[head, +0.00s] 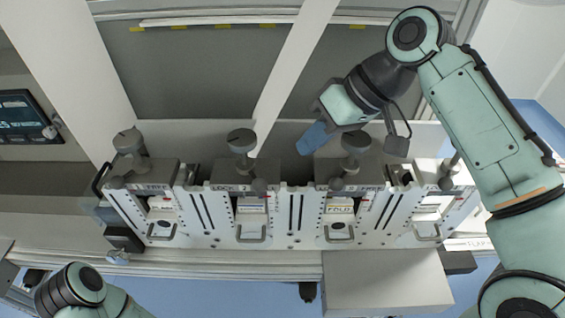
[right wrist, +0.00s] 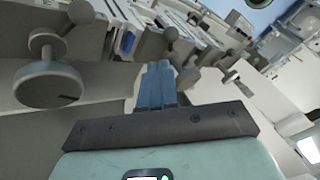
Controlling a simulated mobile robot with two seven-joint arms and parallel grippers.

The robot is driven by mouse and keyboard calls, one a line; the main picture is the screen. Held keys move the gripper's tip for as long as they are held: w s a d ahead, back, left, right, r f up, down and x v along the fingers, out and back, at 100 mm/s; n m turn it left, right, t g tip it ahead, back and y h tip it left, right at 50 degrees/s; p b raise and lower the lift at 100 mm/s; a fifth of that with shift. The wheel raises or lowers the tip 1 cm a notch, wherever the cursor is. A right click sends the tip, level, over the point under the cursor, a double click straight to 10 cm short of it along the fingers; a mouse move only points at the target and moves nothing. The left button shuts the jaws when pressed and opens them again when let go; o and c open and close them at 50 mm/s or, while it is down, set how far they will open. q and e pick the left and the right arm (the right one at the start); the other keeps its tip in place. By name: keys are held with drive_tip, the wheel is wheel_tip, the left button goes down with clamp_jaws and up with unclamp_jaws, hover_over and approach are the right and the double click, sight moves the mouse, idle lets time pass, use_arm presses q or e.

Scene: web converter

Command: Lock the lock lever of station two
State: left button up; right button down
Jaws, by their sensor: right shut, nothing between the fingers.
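A row of grey lock levers with round knobs stands along the white station rail. The left one (head: 128,141), the second from the left (head: 242,141) and the third (head: 356,142) show clearly in the head view; the fourth is partly behind my right arm. My right gripper (head: 312,139), with blue fingers, is shut and empty between the second and third levers, apart from both. In the right wrist view its fingers (right wrist: 157,84) are together, with a large grey knob (right wrist: 48,84) to their left. My left gripper is out of view.
The white rail (head: 290,215) carries several pull handles and label plates below the levers. A slanted white beam (head: 290,75) rises behind the second lever. A dark display (head: 22,117) is at the far left. A pale box (head: 385,283) sits below the rail.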

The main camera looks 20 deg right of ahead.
sight(251, 174)
drive_tip(key=b+x, duration=0.2)
drive_tip(key=x, duration=0.7)
drive_tip(key=shift+w+a+f, duration=0.25)
drive_tip(key=shift+f, duration=0.2)
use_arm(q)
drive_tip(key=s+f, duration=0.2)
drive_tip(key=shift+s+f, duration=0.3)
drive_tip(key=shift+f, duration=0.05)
